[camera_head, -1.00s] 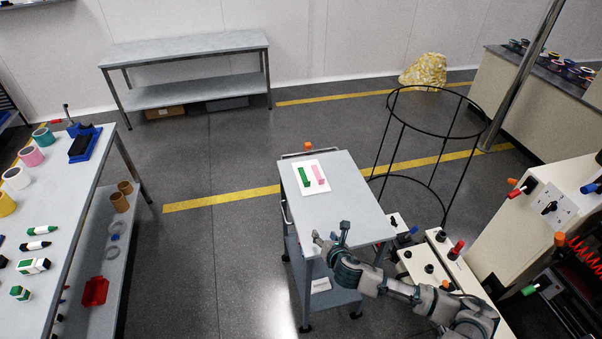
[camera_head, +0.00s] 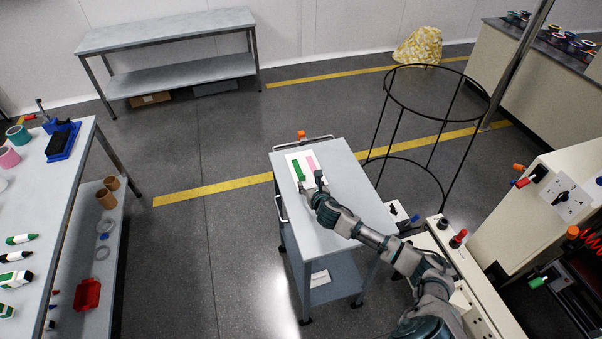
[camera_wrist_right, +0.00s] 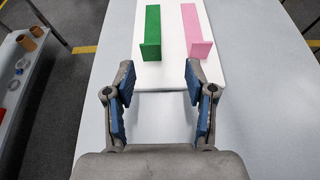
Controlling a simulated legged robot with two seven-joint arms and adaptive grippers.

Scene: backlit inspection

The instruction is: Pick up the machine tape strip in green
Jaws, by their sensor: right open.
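The green tape strip (camera_head: 299,170) lies on a white board (camera_head: 291,157) on the small grey cart (camera_head: 348,178). A pink strip (camera_head: 312,162) lies beside it on the right. In the right wrist view, the green strip (camera_wrist_right: 152,32) has a raised near end, and the pink strip (camera_wrist_right: 196,32) looks alike. My right gripper (camera_head: 310,184) is open and empty, just short of the strips' near ends. In the wrist view its fingers (camera_wrist_right: 160,88) stand apart, with the green strip's near end ahead between them, left of centre. My left gripper is not in view.
A table (camera_head: 68,190) with tape rolls and markers stands at the left. A black wire frame (camera_head: 433,115) stands right of the cart. Beige equipment (camera_head: 555,205) fills the right side. Open floor lies left of the cart.

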